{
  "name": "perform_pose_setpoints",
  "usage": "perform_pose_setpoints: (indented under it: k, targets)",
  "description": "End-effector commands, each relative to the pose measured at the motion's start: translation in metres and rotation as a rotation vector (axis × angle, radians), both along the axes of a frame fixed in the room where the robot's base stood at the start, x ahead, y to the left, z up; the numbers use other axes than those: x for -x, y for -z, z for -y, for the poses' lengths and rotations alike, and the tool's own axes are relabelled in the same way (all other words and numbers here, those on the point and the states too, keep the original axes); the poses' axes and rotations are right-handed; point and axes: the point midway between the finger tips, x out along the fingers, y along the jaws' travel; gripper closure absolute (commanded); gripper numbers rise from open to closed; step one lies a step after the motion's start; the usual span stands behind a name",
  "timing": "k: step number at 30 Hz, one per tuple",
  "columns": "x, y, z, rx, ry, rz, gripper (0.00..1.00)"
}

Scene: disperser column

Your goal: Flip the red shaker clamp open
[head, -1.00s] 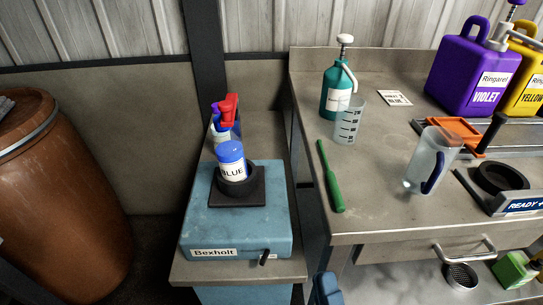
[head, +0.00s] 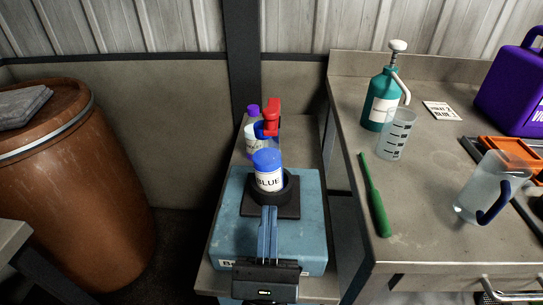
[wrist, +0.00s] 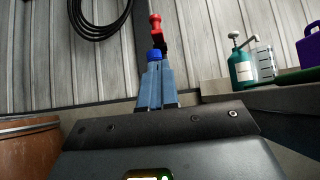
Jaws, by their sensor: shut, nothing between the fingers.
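The red shaker clamp (head: 272,117) stands upright behind a bottle labelled BLUE (head: 268,171). In the wrist view the clamp (wrist: 156,26) shows above the bottle's blue cap (wrist: 154,55), straight beyond my fingertips. The bottle sits in a black ring holder (head: 287,190) on the blue Bexholt shaker (head: 228,226). My gripper (head: 268,209) is shut and empty, its blue fingers together. It is in front of the bottle, on the near side, apart from the clamp. In the wrist view my gripper (wrist: 157,66) hides the lower part of the bottle.
The workbench (head: 420,230) on the right holds a green pump bottle (head: 382,98), a clear beaker (head: 397,136) and a green tool (head: 375,197). An orange barrel (head: 70,180) stands at the left.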

Motion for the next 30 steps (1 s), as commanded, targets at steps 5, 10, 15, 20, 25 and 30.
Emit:
perform_pose_setpoints:
  k: [5,10,15,20,25,30]
  targets:
    - [-0.004,-0.006,0.001,0.001,0.002,0.001,1.0]
    - [-0.021,-0.025,0.001,0.0,0.003,0.002,1.0]
    - [-0.043,-0.046,0.002,0.0,0.003,0.002,1.0]
    - [-0.06,-0.061,0.002,0.001,0.003,0.001,1.0]
    - [-0.069,-0.069,0.003,0.002,0.002,0.001,1.0]
    - [-0.072,-0.07,0.003,0.002,0.002,0.0,1.0]
